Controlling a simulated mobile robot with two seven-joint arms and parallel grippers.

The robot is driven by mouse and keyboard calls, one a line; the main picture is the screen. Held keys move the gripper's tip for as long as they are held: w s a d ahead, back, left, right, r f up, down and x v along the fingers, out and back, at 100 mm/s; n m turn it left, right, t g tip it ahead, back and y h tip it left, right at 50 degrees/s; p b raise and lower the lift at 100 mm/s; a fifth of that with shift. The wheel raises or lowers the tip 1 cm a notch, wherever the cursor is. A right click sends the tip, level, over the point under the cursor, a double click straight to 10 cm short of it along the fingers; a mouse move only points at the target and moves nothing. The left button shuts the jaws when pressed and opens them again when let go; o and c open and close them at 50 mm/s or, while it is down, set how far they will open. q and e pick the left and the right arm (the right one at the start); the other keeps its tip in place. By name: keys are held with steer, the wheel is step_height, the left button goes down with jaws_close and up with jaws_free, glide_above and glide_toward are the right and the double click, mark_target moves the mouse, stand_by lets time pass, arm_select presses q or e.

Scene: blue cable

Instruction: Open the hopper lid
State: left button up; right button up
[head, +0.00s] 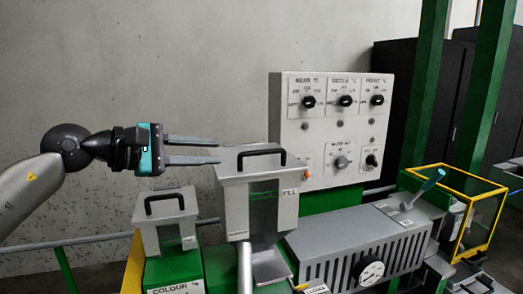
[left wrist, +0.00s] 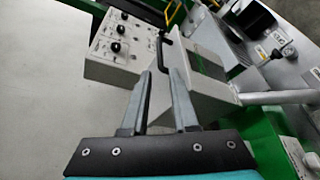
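The larger grey hopper (head: 235,210), marked FILL, stands at the middle with a dark window in its front. Its lid (head: 235,167) lies flat on top, shut, with a black bar handle (head: 262,152). In the left wrist view the handle (left wrist: 163,48) shows just beyond my fingertips. My left gripper (head: 219,153) comes in from the left, its two fingers apart with nothing visible between them. In the head view the fingertips are by the lid's left edge; whether they touch it I cannot tell. My right gripper is in neither view.
A smaller grey box with a black-handled lid (head: 165,209) stands below my left gripper. A panel of knobs (head: 322,129) rises behind the hopper. A slotted grey housing with a gauge (head: 369,271) and a yellow-framed guard (head: 458,169) are on the right.

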mark_target(256, 153)
arm_select(q)
steer(key=p+x, duration=0.2)
steer(key=x, duration=1.1)
steer(key=shift+w+d+f, duration=0.1)
steer(key=shift+w+d, duration=0.05)
steer(key=shift+d, duration=0.1)
jaws_close()
stand_by(0.9)
